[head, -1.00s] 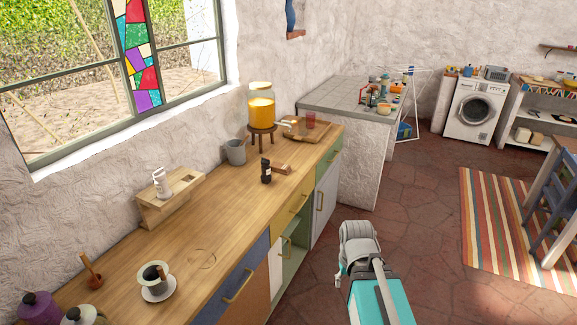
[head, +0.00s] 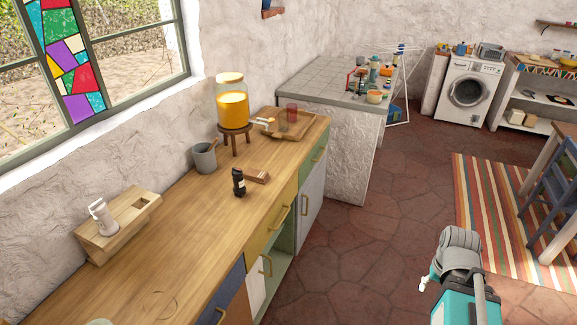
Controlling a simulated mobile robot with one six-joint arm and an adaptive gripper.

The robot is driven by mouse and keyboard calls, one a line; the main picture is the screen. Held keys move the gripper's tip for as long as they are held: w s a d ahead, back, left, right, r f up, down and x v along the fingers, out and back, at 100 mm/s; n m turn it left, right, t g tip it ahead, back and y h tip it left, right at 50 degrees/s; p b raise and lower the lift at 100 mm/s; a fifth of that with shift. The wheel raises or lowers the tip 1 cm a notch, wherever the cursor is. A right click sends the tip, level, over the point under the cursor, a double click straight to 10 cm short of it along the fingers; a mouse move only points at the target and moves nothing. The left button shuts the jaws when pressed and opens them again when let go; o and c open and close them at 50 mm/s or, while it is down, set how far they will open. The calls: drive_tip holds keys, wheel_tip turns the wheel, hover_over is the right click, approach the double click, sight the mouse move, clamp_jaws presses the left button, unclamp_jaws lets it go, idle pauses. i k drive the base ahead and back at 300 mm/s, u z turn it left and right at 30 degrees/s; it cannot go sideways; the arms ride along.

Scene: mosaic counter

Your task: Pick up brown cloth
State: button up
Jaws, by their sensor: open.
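I cannot make out a brown cloth for certain. A small brown flat item (head: 257,176) lies on the wooden counter (head: 185,225) beside a black bottle (head: 238,182); I cannot tell whether it is cloth or wood. The grey tiled counter (head: 318,88) beyond holds several small items, too small to tell apart. My arm (head: 458,260), grey and turquoise, shows at the lower right over the floor, away from the counters. My gripper's fingertips do not show.
On the wooden counter stand a glass dispenser with orange liquid (head: 232,108), a grey cup (head: 204,158) and a wooden box (head: 118,225). A drying rack (head: 398,80), washing machine (head: 468,92) and blue chair (head: 560,195) stand around clear tiled floor (head: 375,230).

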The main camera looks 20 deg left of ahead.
sight(262, 177)
drive_tip(key=z, duration=0.1)
drive_tip(key=i, duration=0.75)
drive_tip(key=u, duration=0.6)
drive_tip(key=i, duration=0.75)
drive_tip(key=u, duration=0.65)
drive_tip(key=k, duration=0.9)
drive_tip(key=u, duration=0.15)
drive_tip(key=i, duration=0.55)
